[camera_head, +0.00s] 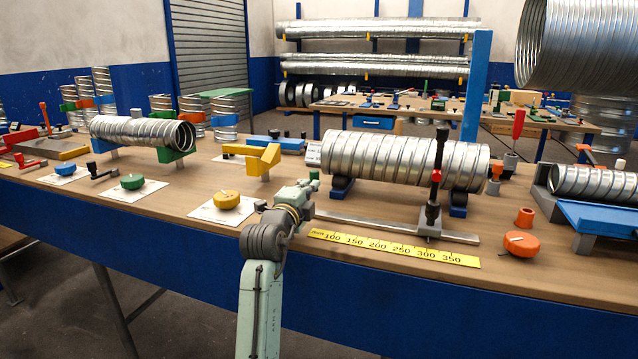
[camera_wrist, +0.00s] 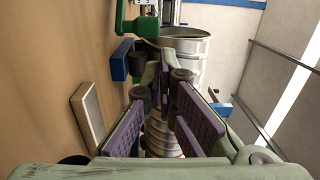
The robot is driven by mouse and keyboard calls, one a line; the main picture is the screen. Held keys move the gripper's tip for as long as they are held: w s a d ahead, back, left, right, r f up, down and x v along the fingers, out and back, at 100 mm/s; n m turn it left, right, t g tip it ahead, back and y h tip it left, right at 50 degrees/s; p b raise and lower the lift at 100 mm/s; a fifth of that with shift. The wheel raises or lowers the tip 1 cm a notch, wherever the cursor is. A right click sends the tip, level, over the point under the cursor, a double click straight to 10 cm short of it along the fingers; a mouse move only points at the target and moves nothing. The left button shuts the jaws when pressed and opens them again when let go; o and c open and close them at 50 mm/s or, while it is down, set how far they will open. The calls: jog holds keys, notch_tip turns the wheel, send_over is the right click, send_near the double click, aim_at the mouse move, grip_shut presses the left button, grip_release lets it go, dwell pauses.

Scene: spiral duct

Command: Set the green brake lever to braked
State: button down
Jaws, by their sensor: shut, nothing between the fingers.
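My gripper (camera_wrist: 166,76) is shut and empty in the wrist view, its purple-padded fingers pointing forward. In the head view my gripper (camera_head: 303,191) is above the workbench's front middle. A green piece with a rounded end (camera_wrist: 146,27) is beyond the fingertips, up and to the left in the wrist view, apart from them. A small green part (camera_head: 314,174) shows just past my gripper in the head view, mostly hidden. I cannot tell for certain which green part is the brake lever, nor its setting.
A ribbed duct (camera_head: 400,160) lies on supports right of my gripper, with an upright black-and-red post (camera_head: 435,190) before it. A yellow bracket (camera_head: 262,160) and yellow knob (camera_head: 227,199) stand to the left. A yellow scale (camera_head: 390,247) lies along the bench front.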

aim_at(330, 174)
jog(key=shift+d+f+m+g+h, duration=0.3)
jog(key=shift+d+f+m+h, duration=0.1)
jog(key=shift+d+f, duration=0.15)
jog(key=p+x, duration=0.3)
jog(key=x, duration=0.7)
